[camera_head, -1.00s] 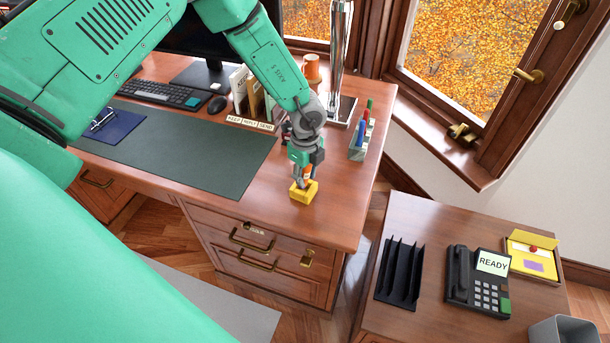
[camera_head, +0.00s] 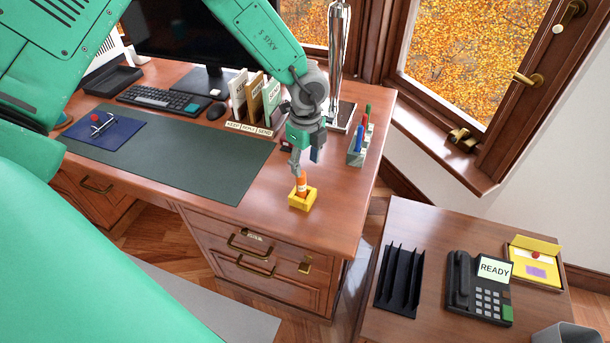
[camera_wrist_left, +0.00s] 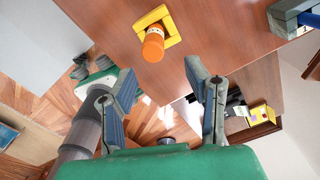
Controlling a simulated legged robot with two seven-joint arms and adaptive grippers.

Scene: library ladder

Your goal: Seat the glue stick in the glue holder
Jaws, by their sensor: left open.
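The glue stick (camera_head: 301,183) is orange with a pale band and stands in the yellow glue holder (camera_head: 302,201) near the front right of the desk. In the left wrist view, the orange glue stick (camera_wrist_left: 153,47) rises from the square yellow holder (camera_wrist_left: 167,19). My left gripper (camera_head: 297,166) is just above and behind the stick in the head view. In the left wrist view, its two fingers (camera_wrist_left: 205,90) are spread with nothing between them, and the stick is outside them. How deep the stick sits is hidden by the holder walls. My right gripper is not in view.
A pen caddy (camera_head: 356,153) and upright file folders (camera_head: 250,100) stand behind the gripper. A green desk mat (camera_head: 190,150) lies left. A lower side table holds a black rack (camera_head: 400,280) and a phone (camera_head: 480,285). The desk's front edge is close to the holder.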

